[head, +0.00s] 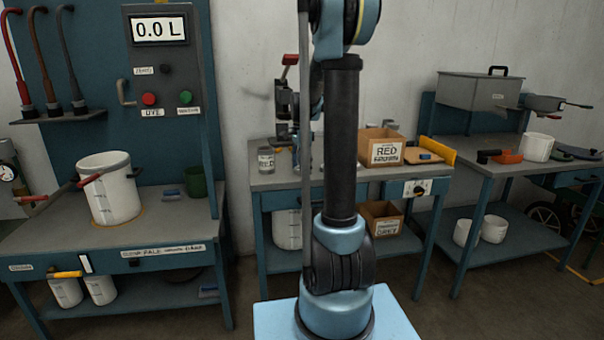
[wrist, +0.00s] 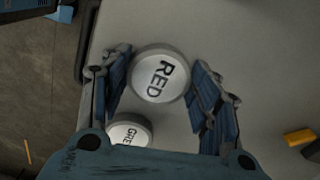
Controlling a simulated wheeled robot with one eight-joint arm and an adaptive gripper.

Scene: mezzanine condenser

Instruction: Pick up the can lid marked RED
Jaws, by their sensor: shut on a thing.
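In the wrist view, a round pale can lid (wrist: 161,75) marked RED sits between the two fingers of my gripper (wrist: 160,78). The gripper is shut on this lid. A second pale round lid (wrist: 128,130) with lettering starting "GRE" lies below and to the left, partly hidden by my gripper's body. The bench top (wrist: 245,65) shows under both. In the head view, my arm stands in front of the middle bench, and I cannot make out the gripper or the lid there.
On the middle bench (head: 350,178) stand a can (head: 266,160), a cardboard box (head: 381,146) labelled RED and a machine with a red handle (head: 290,62). A white bucket (head: 108,190) is on the left bench. The wrist view shows a yellow piece (wrist: 299,136) at right.

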